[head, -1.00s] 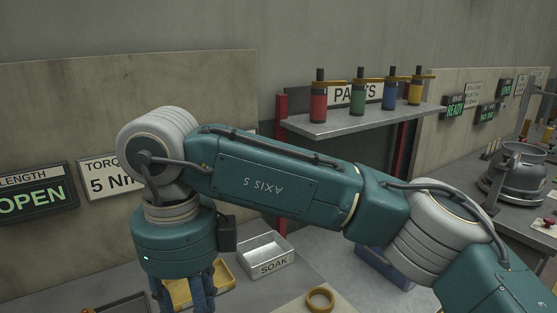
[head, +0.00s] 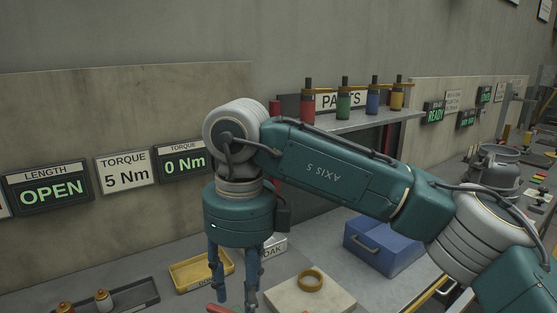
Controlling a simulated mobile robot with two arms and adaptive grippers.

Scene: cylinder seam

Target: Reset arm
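My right arm comes in from the right, teal and grey, and bends down at its wrist. My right gripper (head: 235,298) hangs below the wrist, pointing down, with its two blue fingers apart. I see nothing held between them, though the tips are close to the picture's bottom edge. A small red piece (head: 217,309) shows at that edge by the left finger; I cannot tell whether they touch. My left gripper is not in view.
Behind the fingers are a yellow tray (head: 187,276) and a partly hidden SOAK tray (head: 274,246). A tan board (head: 325,297) bears a brass ring (head: 311,281). A dark tray (head: 135,297) is left, a blue box (head: 383,248) right. The shelf (head: 365,121) holds several coloured cylinders.

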